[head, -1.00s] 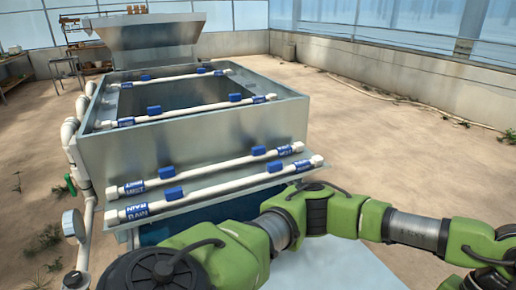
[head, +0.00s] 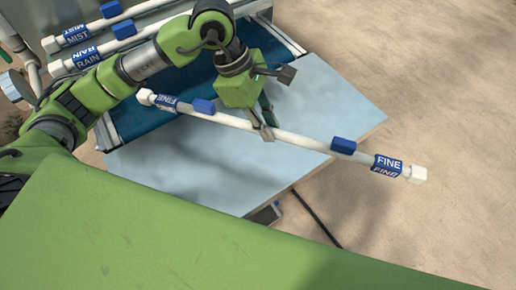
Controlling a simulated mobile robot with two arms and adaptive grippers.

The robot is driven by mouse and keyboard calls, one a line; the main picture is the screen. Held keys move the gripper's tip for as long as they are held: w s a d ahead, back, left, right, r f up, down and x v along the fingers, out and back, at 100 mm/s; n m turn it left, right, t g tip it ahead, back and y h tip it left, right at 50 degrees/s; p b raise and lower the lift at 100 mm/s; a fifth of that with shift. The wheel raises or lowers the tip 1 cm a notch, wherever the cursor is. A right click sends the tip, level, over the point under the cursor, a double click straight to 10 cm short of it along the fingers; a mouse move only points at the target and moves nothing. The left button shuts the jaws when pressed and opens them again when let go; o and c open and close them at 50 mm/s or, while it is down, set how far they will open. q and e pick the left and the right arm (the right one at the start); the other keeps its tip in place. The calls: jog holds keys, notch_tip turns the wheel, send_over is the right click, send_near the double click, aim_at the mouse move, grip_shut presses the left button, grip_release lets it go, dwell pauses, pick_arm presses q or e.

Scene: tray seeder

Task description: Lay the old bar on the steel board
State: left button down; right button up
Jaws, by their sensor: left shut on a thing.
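The bar labelled FINE (head: 300,139) is a white tube with blue blocks and white end caps. My left gripper (head: 266,130) is shut on it near its middle. The bar slopes from upper left to lower right over the steel board (head: 335,95), a pale flat sheet. Its right end, with the FINE label, reaches past the board's right edge. I cannot tell how high the bar is above the board. The near part of the board is hidden by my own green body. My right gripper is not in view.
Two other bars, labelled MIST (head: 120,12) and RAIN (head: 122,31), lie on the machine at the upper left. A blue belt (head: 145,115) runs beside the board. A thin dark rod (head: 318,219) lies by the board's near edge. The board's surface looks bare.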

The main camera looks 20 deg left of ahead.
aim_at(241, 123)
pick_arm(q)
jog(key=w+a+f+n+t, duration=0.1)
jog(key=f+n, duration=0.2)
jog(key=f, duration=0.1)
jog(key=w+a+f+n+t+y+b, duration=0.1)
jog(key=f+n, duration=0.3)
jog(key=w+a+f+n+t+b, duration=0.1)
jog(key=f+n, duration=0.2)
jog(key=f, duration=0.1)
jog(key=shift+w+a+f+n+t+y, duration=0.2)
jog(key=shift+f+n+t+y, duration=0.1)
jog(key=shift+y, duration=0.1)
jog(key=c, duration=1.9)
grip_release()
jog(key=shift+s, duration=0.1)
jog(key=shift+r, duration=0.1)
jog(key=b+v, duration=0.1)
jog(key=v, duration=1.1)
jog(key=shift+b, duration=0.35)
